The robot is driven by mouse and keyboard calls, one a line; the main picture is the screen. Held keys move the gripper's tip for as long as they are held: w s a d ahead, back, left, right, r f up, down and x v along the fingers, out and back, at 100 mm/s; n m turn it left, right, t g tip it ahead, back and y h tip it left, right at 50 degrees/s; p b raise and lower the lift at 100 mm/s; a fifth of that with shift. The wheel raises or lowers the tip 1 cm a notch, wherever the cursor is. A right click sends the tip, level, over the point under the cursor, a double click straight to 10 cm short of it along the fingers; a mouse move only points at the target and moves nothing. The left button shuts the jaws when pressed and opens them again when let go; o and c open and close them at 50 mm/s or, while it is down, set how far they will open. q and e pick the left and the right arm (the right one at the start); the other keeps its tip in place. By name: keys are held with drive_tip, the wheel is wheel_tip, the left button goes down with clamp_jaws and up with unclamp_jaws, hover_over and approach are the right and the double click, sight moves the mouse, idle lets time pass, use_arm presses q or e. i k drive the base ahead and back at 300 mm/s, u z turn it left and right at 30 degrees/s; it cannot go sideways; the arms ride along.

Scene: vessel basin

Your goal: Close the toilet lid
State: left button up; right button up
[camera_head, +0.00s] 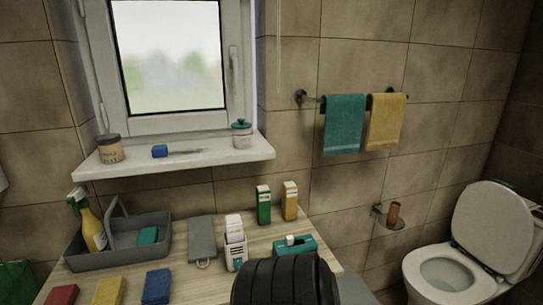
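The white toilet (428,289) stands at the right edge of the head view, with its lower part cut off by the frame. Its lid (492,228) is raised and leans back toward the tiled wall. The seat lies down around the bowl (446,272), and the bowl's inside is open to view. Neither of my grippers is in view, so their distance from the lid and their state do not show.
A wooden counter (195,280) fills the lower left, holding a grey caddy (120,262), sponges and cartons. A towel rail with a teal towel (343,125) and a wall holder (388,220) are left of the toilet. The space above the bowl looks clear.

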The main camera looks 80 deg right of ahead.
sight(490, 222)
drive_tip(key=z, duration=4.35)
